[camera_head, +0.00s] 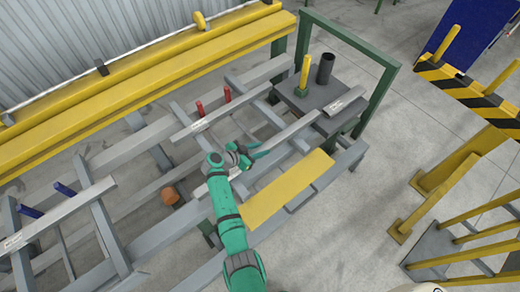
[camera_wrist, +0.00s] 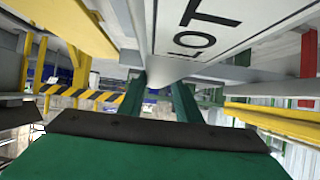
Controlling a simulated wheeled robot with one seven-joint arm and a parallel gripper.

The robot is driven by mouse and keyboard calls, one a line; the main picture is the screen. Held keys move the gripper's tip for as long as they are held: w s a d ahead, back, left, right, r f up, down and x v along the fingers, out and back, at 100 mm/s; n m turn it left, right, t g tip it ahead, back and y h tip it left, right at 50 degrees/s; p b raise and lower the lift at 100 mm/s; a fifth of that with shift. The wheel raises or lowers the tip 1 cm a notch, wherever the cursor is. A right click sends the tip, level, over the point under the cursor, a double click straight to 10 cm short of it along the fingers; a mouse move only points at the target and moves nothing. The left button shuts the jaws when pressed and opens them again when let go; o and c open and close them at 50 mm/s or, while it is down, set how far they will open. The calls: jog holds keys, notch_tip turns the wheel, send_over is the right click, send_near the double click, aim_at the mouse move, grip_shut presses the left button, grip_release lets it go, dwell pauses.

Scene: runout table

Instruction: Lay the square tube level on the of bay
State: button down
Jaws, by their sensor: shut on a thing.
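A grey square tube (camera_head: 290,132) slants from my gripper up to the right, toward the dark grey platform, in the head view. My gripper (camera_head: 253,150), on a green arm, is shut at the tube's near end. In the wrist view, the two dark green fingers (camera_wrist: 160,95) close around a pale grey piece, but its shape is mostly hidden. The head view does not show clearly whether the tube is level or touches the rails below. A white label reading "LOT" (camera_wrist: 208,35) shows close by in the wrist view; its first letters may be cut off.
A yellow plate (camera_head: 287,190) lies right of my arm. A yellow post (camera_head: 304,75) and black cylinder (camera_head: 325,68) stand on the platform. A green frame (camera_head: 372,95) spans the far end.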

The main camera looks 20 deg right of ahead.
jog(key=shift+f, duration=0.2)
jog(key=c, duration=1.3)
grip_release()
jog(key=shift+f, duration=0.2)
jog(key=shift+r, duration=0.1)
jog(key=shift+r, duration=0.3)
jog(key=v, duration=1.2)
jog(key=shift+a, duration=0.1)
jog(key=shift+s+f, duration=0.1)
jog(key=shift+s, duration=0.05)
